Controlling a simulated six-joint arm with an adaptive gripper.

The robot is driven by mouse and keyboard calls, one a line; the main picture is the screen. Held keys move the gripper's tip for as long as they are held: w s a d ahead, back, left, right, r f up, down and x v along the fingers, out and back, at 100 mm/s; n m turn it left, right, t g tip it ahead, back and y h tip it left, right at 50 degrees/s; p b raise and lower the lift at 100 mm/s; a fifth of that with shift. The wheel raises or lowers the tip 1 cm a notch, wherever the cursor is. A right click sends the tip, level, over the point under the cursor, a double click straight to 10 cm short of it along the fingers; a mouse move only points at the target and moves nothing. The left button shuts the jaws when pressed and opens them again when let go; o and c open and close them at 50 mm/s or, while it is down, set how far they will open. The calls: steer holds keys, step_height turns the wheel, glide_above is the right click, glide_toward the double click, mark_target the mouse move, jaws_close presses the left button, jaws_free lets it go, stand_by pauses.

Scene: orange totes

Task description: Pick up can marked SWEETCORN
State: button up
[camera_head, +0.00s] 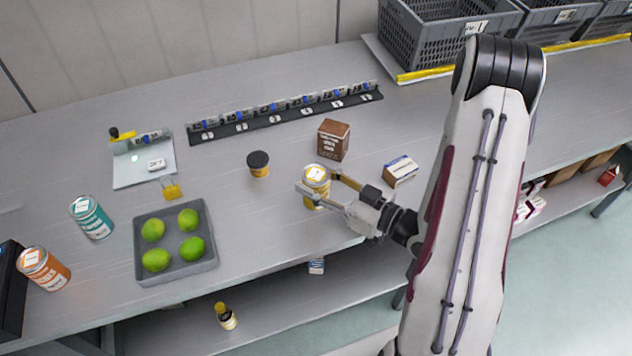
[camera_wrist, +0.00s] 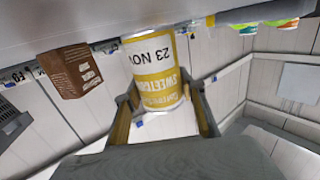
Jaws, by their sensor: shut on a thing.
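The SWEETCORN can (camera_head: 316,187) is yellow and white and stands near the front edge of the table in the head view. In the wrist view the can (camera_wrist: 158,75) fills the middle, upside down in the picture, with "23 NOV" and "SWEETCORN" readable on it. My gripper (camera_head: 326,194) comes from the right and is shut on the can. In the wrist view its two fingers (camera_wrist: 160,104) lie on either side of the can. Whether the can's base touches the table is hard to tell.
A brown box (camera_head: 333,140) stands behind the can and a white-blue box (camera_head: 400,171) to its right. A dark-lidded jar (camera_head: 258,164) is to the left. A grey tray (camera_head: 142,262) of limes, a teal can (camera_head: 91,217) and an orange can (camera_head: 44,268) are further left.

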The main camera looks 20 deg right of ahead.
steer(key=shift+r, duration=4.6)
